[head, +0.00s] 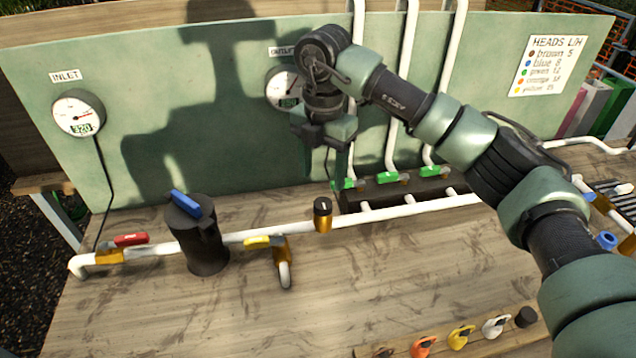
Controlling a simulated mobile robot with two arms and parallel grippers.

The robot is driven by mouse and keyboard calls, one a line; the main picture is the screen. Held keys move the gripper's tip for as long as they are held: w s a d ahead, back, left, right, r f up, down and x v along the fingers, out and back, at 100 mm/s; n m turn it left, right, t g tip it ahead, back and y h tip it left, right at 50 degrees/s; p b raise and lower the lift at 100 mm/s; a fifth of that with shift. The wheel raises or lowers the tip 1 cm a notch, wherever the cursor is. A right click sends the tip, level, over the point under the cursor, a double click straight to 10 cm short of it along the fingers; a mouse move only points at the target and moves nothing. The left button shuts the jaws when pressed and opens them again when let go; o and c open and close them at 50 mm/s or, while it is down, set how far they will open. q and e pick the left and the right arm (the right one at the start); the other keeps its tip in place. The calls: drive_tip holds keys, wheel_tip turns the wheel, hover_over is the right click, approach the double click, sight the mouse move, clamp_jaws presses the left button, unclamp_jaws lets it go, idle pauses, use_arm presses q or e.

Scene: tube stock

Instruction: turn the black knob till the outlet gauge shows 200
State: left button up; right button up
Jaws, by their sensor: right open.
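The black knob (322,205) sits on a brass body on the white pipe, with a pale mark on its top. The outlet gauge (282,84) is on the green back board, partly hidden by my right arm. Its small green readout is partly covered and I cannot read it. My right gripper (325,165) points down, open and empty, above and behind the knob in the picture, apart from it. My left gripper is not in view.
The inlet gauge (77,115) reads 320. A red-handled valve (130,240), a black cylinder (200,240) with a blue handle and a yellow-handled valve (258,242) stand left of the knob. Several green-handled valves (390,177) are at right. The front bench is mostly clear.

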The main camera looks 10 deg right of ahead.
sight(323, 202)
drive_tip(key=f, duration=0.1)
drive_tip(key=s+f+p, duration=0.1)
drive_tip(key=f, duration=0.1)
drive_tip(key=shift+f, duration=0.3)
drive_tip(key=f, duration=0.3)
drive_tip(key=shift+w+f+p, duration=0.1)
drive_tip(key=shift+w+p, duration=0.1)
drive_tip(key=shift+p, duration=0.15)
drive_tip(key=shift+f, duration=0.2)
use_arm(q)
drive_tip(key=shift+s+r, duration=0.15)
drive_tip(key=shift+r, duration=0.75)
use_arm(e)
clamp_jaws()
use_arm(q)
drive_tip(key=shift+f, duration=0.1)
